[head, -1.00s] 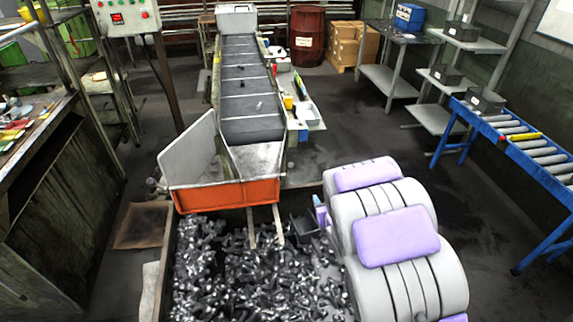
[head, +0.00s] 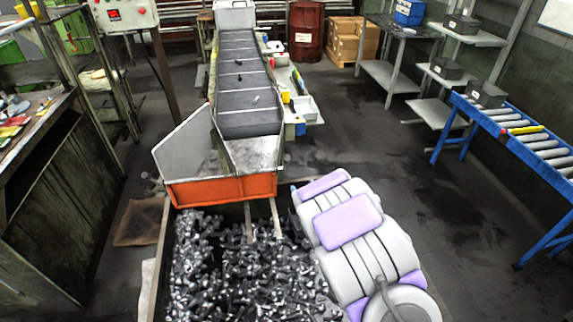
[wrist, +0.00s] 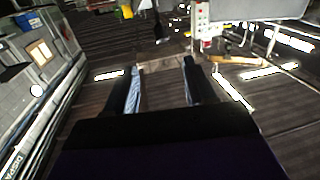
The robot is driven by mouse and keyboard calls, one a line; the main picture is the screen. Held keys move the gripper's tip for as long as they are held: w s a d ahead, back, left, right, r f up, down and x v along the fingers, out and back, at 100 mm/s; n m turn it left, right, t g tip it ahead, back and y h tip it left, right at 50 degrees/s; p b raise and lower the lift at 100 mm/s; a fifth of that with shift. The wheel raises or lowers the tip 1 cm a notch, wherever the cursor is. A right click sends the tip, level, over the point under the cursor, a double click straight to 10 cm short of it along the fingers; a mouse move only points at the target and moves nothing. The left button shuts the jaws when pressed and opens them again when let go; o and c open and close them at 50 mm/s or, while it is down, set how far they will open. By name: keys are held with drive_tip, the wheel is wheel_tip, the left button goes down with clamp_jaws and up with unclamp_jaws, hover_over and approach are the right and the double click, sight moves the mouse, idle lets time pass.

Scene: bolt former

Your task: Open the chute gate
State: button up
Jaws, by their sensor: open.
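The chute (head: 257,152) is at the near end of a sloping conveyor in the head view. An orange plate (head: 222,189) crosses its front end, and a pale grey upright panel (head: 184,142) stands at its left side. I cannot tell which piece is the gate. My gripper (wrist: 165,85) is open and empty in the wrist view, its two fingers spread apart over a dark striped surface. In the head view my arm, at lower right beside the bin, hides the gripper. Nothing shows the gripper touching the chute.
A bin of dark bolts (head: 240,265) lies below the chute. The conveyor (head: 245,85) runs away to the back. A control box (head: 125,14) stands at upper left, a workbench (head: 40,180) at left, and a blue roller table (head: 520,135) at right.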

sight(287, 162)
drive_tip(key=b+x, duration=0.1)
drive_tip(key=x, duration=0.4)
drive_tip(key=b+x, duration=0.2)
drive_tip(key=x, duration=0.2)
drive_tip(key=b+x, duration=0.2)
drive_tip(key=x, duration=0.3)
drive_tip(key=shift+w+a, duration=0.2)
drive_tip(key=shift+a, duration=0.25)
drive_tip(key=shift+w+a+r, duration=0.1)
drive_tip(key=shift+w, duration=0.55)
drive_tip(key=c, duration=0.3)
clamp_jaws()
